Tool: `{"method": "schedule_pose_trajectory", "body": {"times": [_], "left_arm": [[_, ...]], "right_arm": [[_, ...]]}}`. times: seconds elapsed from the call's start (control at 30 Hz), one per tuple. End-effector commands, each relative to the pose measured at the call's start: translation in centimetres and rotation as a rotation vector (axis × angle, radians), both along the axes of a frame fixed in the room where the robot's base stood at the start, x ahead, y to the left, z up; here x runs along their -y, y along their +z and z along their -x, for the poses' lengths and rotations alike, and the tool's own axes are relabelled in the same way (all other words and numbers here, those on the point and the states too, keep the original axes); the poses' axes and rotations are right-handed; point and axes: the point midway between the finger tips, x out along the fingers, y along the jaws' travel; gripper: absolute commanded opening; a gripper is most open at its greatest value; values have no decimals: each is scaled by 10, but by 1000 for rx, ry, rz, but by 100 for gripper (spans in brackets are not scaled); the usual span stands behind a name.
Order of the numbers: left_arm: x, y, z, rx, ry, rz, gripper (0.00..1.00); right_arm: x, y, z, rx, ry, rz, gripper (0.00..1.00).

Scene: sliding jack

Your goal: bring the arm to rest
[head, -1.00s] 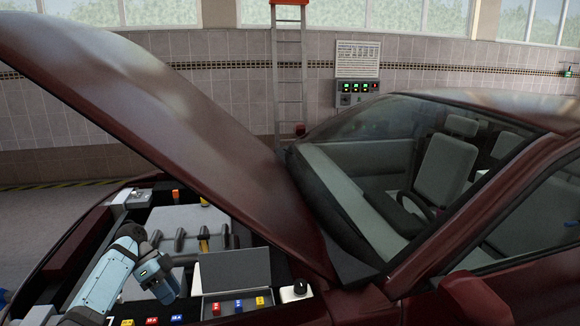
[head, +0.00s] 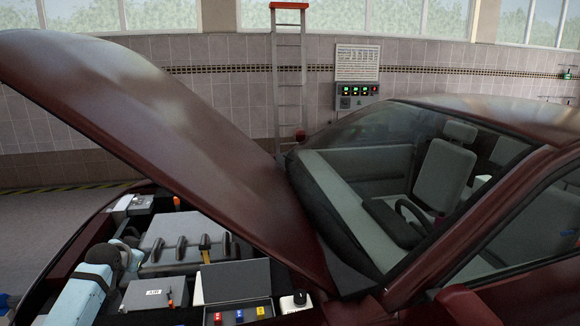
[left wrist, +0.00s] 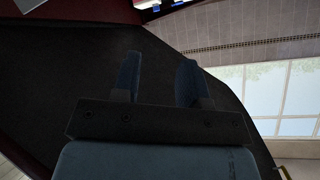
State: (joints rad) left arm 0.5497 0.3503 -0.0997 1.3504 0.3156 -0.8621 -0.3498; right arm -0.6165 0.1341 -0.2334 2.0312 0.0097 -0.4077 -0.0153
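My left arm shows at the lower left of the head view, light blue with a dark joint, over the left side of the car's open engine bay (head: 150,225). Its gripper is hidden in the head view. In the left wrist view my left gripper (left wrist: 160,80) has its two blue fingers apart with nothing between them. A dark surface fills much of the picture behind the fingers. My right gripper is in neither view.
The raised maroon hood (head: 170,130) slants over the engine bay. A fuse box with an open lid (head: 235,280) holds several coloured fuses. A grey battery-like box (head: 155,294) sits beside it. A ladder (head: 289,80) leans at the tiled wall.

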Motion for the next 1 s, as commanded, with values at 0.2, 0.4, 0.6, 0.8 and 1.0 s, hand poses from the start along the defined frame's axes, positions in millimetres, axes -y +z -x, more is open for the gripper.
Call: {"method": "schedule_pose_trajectory", "body": {"times": [0.2,0.4,0.6,0.8,1.0], "left_arm": [[-14,52,-20,350,96,0,40],[3,46,-7,486,72,17,40],[41,-26,40,405,27,43,40],[93,-112,121,295,-27,92,40],[151,-189,239,162,-73,173,40]], "right_arm": [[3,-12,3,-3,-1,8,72],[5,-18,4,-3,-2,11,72],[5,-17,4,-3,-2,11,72],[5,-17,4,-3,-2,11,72],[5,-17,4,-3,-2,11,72]]}}
